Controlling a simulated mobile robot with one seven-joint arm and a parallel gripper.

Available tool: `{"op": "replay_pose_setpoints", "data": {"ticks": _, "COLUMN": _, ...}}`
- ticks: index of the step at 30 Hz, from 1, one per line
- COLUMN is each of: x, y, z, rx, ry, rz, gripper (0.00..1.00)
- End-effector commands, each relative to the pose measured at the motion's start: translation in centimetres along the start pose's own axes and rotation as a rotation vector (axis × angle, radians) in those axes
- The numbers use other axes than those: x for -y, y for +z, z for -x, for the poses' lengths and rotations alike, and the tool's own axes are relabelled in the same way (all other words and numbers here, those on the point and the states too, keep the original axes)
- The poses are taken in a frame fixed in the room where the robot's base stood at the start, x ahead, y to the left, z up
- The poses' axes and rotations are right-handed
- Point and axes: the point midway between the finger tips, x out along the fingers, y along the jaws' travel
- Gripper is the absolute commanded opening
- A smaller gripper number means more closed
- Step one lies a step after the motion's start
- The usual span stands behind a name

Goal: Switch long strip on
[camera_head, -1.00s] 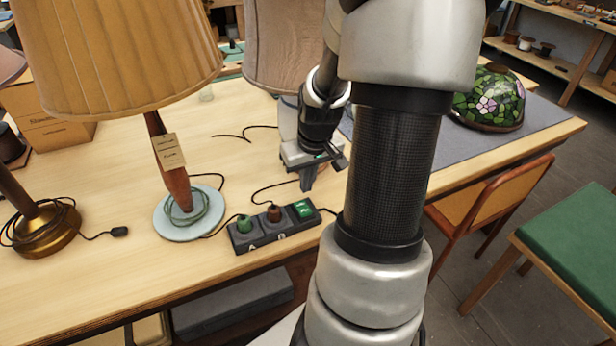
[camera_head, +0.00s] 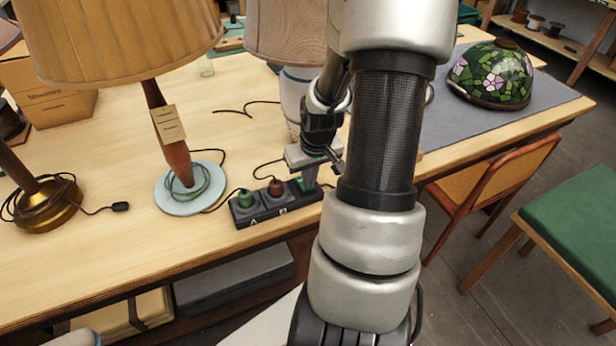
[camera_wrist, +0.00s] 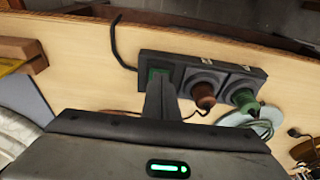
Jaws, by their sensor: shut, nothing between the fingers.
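The dark power strip (camera_head: 264,213) lies near the front edge of the workbench, with a green plug (camera_head: 245,197) and a brown plug (camera_head: 276,187) in its sockets marked A and B. Its green switch (camera_head: 299,186) is at the right end, partly hidden by my gripper. My gripper (camera_head: 311,186) is shut and empty, pointing down with its fingertips at the switch. The wrist view shows the fingertips (camera_wrist: 160,82) in front of the green switch (camera_wrist: 153,72); I cannot tell whether they touch it or which way it is tipped.
A lamp with a pleated shade (camera_head: 115,40) and pale blue base (camera_head: 163,197) stands left of the strip. A brass-based lamp (camera_head: 48,212) is farther left. Another lamp shade (camera_head: 285,30) stands behind my gripper. A stained-glass shade (camera_head: 492,75) sits on the grey mat at right.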

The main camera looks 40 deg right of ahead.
Motion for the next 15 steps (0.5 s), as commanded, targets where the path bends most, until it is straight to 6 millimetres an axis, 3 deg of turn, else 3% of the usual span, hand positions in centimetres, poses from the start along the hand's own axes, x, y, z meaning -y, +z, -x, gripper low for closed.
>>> {"op": "replay_pose_setpoints", "data": {"ticks": 1, "x": 0.1, "y": 0.54, "z": -0.75, "rx": 0.003, "ry": -0.001, "rz": 0.001, "gripper": 0.0}}
{"op": "replay_pose_setpoints", "data": {"ticks": 15, "x": 0.02, "y": -0.22, "z": -0.33, "rx": 0.0, "ry": 0.0, "rz": 0.0, "gripper": 0.0}}
